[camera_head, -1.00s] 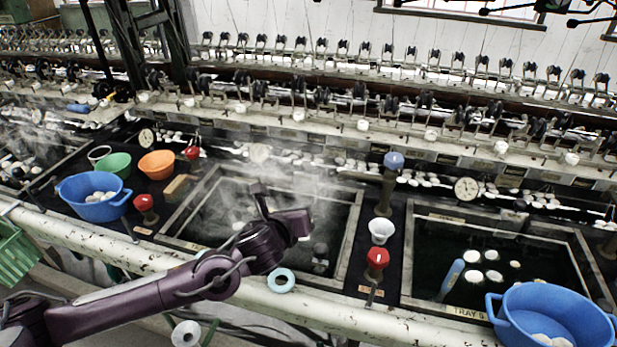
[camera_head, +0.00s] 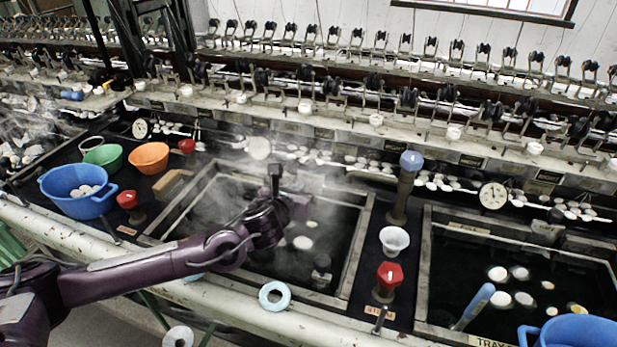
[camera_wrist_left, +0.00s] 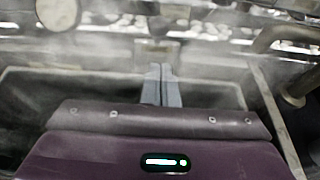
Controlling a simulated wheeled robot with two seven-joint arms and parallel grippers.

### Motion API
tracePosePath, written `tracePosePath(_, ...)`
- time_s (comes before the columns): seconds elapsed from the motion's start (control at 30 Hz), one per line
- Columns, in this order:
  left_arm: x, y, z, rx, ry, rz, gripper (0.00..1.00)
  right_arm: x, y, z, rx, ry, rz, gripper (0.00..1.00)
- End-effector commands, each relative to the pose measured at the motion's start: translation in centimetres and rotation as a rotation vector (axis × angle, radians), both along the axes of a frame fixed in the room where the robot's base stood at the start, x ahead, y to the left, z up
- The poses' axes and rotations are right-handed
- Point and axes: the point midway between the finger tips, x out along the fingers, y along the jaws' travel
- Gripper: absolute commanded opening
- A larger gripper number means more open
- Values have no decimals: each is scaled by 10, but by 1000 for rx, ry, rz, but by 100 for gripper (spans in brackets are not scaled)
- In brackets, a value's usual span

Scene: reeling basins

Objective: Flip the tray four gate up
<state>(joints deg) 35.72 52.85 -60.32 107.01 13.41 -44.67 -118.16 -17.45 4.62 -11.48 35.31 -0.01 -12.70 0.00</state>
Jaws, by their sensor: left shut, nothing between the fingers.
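The steaming middle basin (camera_head: 352,262) has a dark, water-filled inside and a grey rim. I take it for tray four, but I cannot read its label. My left gripper (camera_head: 275,176) reaches over it towards the far rim. In the left wrist view its pale fingers (camera_wrist_left: 161,82) are together, with nothing between them. They point at the far rim, where a small tan plate (camera_wrist_left: 158,46) shows just beyond the tips. I cannot make out the gate; the gripper and steam cover that part of the rim. My right gripper is not in view.
A blue-topped post (camera_head: 411,160), a white cup (camera_head: 394,240) and a red knob (camera_head: 389,276) stand right of the basin. A wooden block (camera_head: 172,184) and a red knob (camera_head: 127,200) are on its left. A dial (camera_head: 493,195) is behind the right basin (camera_head: 424,262).

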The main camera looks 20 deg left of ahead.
Motion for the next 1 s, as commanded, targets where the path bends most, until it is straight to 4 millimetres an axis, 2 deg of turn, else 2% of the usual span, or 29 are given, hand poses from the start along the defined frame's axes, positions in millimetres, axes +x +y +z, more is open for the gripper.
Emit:
tracePosePath(0.13, 25, -2, -7, -2, 0, 0, 0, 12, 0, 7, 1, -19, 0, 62)
tracePosePath(0.43, 67, -3, -22, -2, -1, -2, 0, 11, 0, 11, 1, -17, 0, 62)
tracePosePath(0.63, 77, -4, -26, -1, 0, -2, 0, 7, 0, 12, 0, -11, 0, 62)
tracePosePath(1.0, 78, -3, -25, 0, -1, -1, 0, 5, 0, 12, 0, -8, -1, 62)
